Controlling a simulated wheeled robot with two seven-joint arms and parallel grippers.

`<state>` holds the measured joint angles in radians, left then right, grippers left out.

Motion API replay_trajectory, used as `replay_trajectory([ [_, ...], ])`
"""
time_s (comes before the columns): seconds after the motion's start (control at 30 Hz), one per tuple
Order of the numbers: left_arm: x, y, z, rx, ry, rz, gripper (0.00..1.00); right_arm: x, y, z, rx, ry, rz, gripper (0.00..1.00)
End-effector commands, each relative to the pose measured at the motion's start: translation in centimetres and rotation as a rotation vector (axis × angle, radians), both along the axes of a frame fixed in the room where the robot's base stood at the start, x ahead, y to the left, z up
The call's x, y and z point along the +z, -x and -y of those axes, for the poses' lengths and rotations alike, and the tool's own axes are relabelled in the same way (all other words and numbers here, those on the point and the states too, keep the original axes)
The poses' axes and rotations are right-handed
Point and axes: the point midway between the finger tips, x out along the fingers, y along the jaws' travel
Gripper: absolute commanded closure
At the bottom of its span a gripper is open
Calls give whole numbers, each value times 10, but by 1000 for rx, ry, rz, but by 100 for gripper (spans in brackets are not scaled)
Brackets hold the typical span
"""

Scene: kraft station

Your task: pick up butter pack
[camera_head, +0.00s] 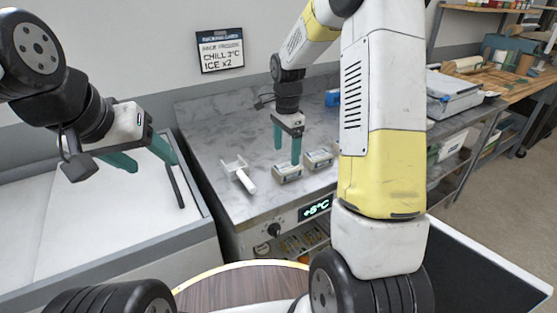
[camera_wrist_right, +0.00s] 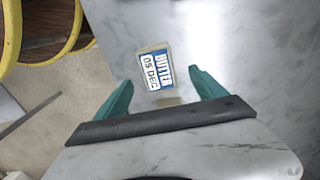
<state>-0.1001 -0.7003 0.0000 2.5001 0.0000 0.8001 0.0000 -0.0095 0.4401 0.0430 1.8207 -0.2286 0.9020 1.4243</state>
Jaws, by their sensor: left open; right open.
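Two small butter packs stand on the marble counter in the head view, a nearer one (camera_head: 290,173) and one to its right (camera_head: 318,159). My right gripper (camera_head: 287,153) is open, fingers pointing down, just above and behind the nearer pack. In the right wrist view, a pack labelled BUTTER 05 DEC (camera_wrist_right: 155,70) lies beyond and between the open fingertips (camera_wrist_right: 160,90), apart from both. A small beige patch shows below it; I cannot tell what it is. My left gripper (camera_head: 152,158) is open and empty over the white surface at left.
A temperature display (camera_head: 316,207) is on the counter's front. My right arm covers the counter's right part. A shelf unit with a scale (camera_head: 452,95) stands further right.

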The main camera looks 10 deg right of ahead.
Motion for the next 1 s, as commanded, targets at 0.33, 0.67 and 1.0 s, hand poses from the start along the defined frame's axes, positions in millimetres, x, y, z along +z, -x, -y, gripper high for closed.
replay_trajectory([
  [0.33, 0, 0, 0, 0, 0, 0, 40, -46, 5, 4, 0, -1, -5, 20],
  [0.67, 0, 0, 0, 0, 0, 0, 40, -67, 3, 4, 3, -1, 1, 20],
  [1.0, 0, 0, 0, 0, 0, 0, 40, -66, 3, 4, 3, 0, 1, 65],
])
